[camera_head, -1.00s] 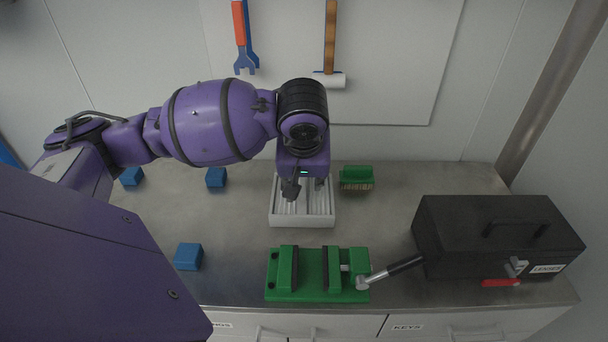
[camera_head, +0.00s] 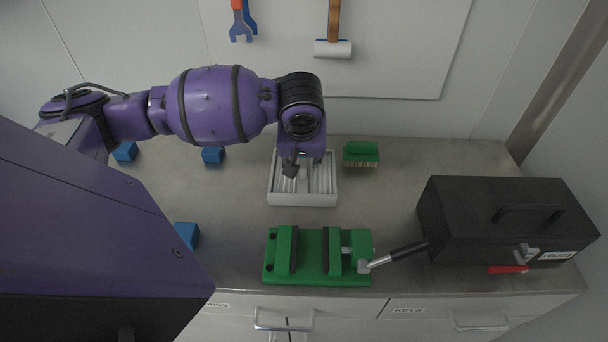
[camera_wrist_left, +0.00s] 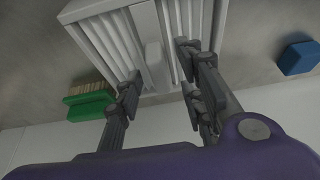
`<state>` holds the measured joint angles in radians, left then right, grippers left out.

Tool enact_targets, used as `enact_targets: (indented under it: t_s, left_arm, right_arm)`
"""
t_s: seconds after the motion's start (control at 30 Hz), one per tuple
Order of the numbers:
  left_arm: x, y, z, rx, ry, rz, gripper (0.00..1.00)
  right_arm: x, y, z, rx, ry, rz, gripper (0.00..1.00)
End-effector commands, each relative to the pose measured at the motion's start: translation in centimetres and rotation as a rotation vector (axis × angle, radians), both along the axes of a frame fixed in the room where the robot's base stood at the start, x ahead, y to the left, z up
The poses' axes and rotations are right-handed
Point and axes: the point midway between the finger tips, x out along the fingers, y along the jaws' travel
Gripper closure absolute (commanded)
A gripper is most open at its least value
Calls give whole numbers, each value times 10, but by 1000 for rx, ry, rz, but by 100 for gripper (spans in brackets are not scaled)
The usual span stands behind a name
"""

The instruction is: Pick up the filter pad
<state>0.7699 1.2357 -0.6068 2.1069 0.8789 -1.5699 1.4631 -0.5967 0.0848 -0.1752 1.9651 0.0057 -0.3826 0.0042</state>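A small pale block (camera_wrist_left: 154,62), which looks like the filter pad, lies in the ribbed white tray (camera_wrist_left: 100,12) in the left wrist view. In the head view the tray (camera_head: 302,201) stands on the bench, and a pale piece of the pad (camera_head: 303,173) shows beside my finger. My left gripper (camera_wrist_left: 160,84) is open, its fingers apart on either side of the pad without visibly closing on it. In the head view the gripper (camera_head: 302,166) hangs over the tray, partly hidden by my wrist. My right gripper is not in view.
A green brush (camera_head: 361,152) stands just right of the tray. A green vise (camera_head: 310,257) is in front, with a black toolbox (camera_head: 505,222) at right. Blue blocks (camera_head: 213,155) lie at left. A hammer (camera_head: 333,48) hangs on the back wall.

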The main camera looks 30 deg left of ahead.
Motion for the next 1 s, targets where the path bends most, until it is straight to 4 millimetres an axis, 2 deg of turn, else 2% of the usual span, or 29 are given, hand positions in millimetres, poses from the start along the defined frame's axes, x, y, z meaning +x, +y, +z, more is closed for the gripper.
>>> enact_targets:
  t_s: [0.17, 0.47, 1.0]
  left_arm:
    - [0, 0, 1, 0, -1, 0, 64]
    - [0, 0, 1, 0, -1, 0, 100]
    - [1, 0, 3, 0, -4, 0, 100]
  right_arm:
    - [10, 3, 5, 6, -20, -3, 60]
    - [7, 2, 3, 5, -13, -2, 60]
    - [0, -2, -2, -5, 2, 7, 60]
